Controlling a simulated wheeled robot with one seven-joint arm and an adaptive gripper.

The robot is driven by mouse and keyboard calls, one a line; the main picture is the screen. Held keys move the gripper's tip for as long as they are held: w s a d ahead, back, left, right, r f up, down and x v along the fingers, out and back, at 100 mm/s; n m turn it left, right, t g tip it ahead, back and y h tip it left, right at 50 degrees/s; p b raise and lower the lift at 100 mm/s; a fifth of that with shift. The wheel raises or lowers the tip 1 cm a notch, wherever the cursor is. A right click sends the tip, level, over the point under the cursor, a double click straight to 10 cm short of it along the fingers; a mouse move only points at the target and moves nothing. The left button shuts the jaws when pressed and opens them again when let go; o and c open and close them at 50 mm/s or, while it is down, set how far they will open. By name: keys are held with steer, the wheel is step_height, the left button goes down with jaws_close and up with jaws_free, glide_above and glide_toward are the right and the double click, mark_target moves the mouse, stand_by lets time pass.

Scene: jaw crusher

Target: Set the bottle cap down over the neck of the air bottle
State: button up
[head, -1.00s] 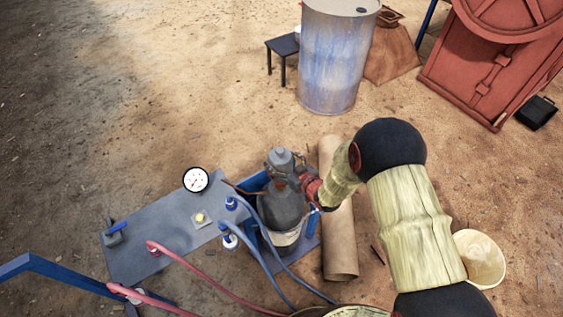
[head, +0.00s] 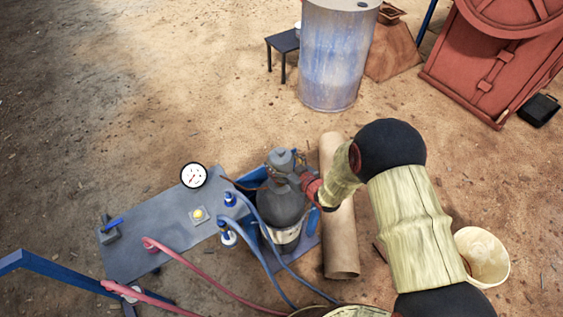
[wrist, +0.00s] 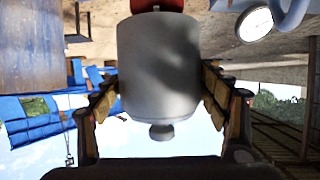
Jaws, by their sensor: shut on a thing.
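The bottle cap (head: 281,159) is a grey cylinder with a small knob on its closed end. The air bottle (head: 283,205) is dark grey with a pale label and stands upright in a blue stand. My gripper (head: 299,171) reaches in from the right and is shut on the cap, one finger on each side in the wrist view (wrist: 160,95). The cap (wrist: 158,62) is upright, directly above the bottle's shoulder. In the wrist view, which is upside down, a red part (wrist: 157,5) shows at its open rim. The neck is mostly hidden, so I cannot tell whether the cap is seated.
A grey bench (head: 155,240) with a pressure gauge (head: 194,175) and blue-capped fittings lies left of the bottle. Red and blue hoses run close in front. A brown pipe (head: 340,235) lies just right.

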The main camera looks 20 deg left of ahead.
steer(key=shift+f+b, duration=3.4)
steer(key=shift+f, duration=0.9)
steer(key=o, duration=1.5)
steer(key=shift+s+d, duration=0.1)
steer(key=shift+d, duration=0.05)
steer(key=v, duration=1.1)
steer(key=shift+s+d, duration=0.2)
steer(key=shift+d, duration=0.05)
steer(key=shift+r, duration=0.15)
